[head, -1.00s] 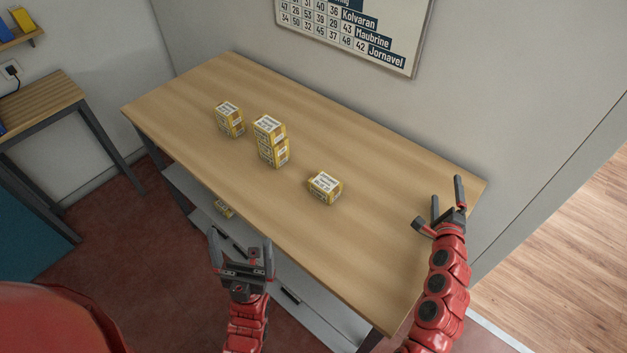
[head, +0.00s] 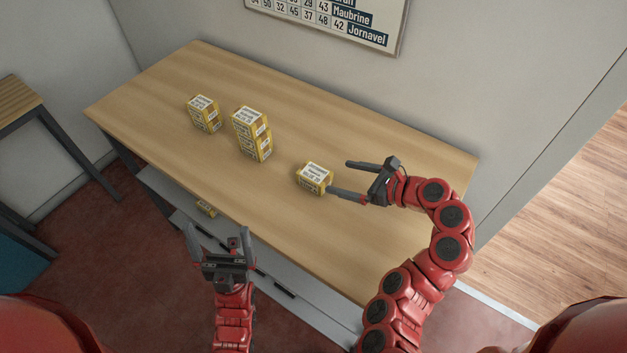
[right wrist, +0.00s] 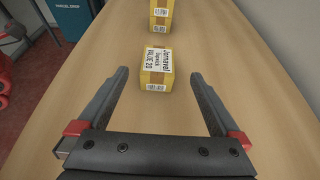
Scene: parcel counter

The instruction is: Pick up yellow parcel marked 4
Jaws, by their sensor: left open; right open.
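A single yellow parcel (head: 314,178) with white labels lies on the counter (head: 400,155), to the right of the other parcels. In the right wrist view this parcel (right wrist: 156,70) shows the words "Jornavel" and "VALUE 20"; I cannot read a 4 on it. My right gripper (head: 339,177) is open, low over the counter at the parcel's right, pointing at it. In the right wrist view its fingertips (right wrist: 160,73) flank the parcel's line, with gaps on both sides. My left gripper (head: 217,230) is open and empty in front of the counter's front edge.
Another yellow parcel (head: 206,208) lies on the lower shelf. A number chart (head: 330,18) hangs on the wall. The counter's right end is clear.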

